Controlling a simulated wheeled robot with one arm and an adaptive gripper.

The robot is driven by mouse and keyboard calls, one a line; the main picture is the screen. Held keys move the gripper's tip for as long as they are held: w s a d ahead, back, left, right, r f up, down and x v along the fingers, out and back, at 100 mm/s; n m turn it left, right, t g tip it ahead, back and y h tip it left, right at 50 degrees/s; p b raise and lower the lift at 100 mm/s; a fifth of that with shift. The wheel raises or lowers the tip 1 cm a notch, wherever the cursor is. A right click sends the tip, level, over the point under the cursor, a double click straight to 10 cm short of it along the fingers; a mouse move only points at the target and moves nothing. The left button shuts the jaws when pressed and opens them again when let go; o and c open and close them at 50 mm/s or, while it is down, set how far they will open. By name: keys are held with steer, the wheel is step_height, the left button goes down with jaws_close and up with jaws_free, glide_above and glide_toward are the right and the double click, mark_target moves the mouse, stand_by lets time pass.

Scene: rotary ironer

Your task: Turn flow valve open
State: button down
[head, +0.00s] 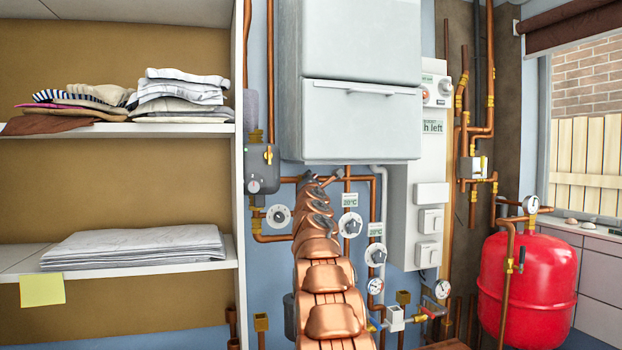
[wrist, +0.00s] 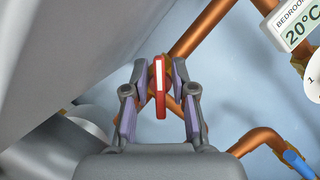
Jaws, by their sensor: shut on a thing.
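A narrow red valve handle (wrist: 160,90) with a pale stripe stands on a copper pipe in the wrist view. My gripper (wrist: 158,72) is shut on this red handle, with one finger on each side of it. The pipe (wrist: 200,35) runs diagonally behind the fingertips. In the head view my copper-coloured arm reaches up to the pipes under the white boiler, and it hides the red handle there. The valve body is mostly hidden behind the handle and fingers.
The white boiler (head: 350,120) hangs close above the gripper. Dials (head: 350,224) and gauges sit to the right of my arm. A lever with a blue handle (wrist: 298,163) is at the lower right in the wrist view. Shelves with folded cloth (head: 135,247) stand left; a red tank (head: 527,280) stands right.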

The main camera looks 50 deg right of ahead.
steer(key=m+g+p, duration=0.2)
steer(key=m+p, duration=0.2)
steer(key=m, duration=0.1)
steer(key=shift+m, duration=0.3)
steer(key=shift+d+f+m+g+y+p, duration=0.15)
steer(key=shift+m+g+y+p, duration=0.45)
steer(key=shift+m+p, duration=0.85)
steer(key=shift+f+m, duration=0.15)
steer(key=shift+m, duration=0.2)
steer(key=c, duration=1.2)
jaws_free()
steer(key=shift+c, duration=0.2)
steer(key=shift+s, duration=0.1)
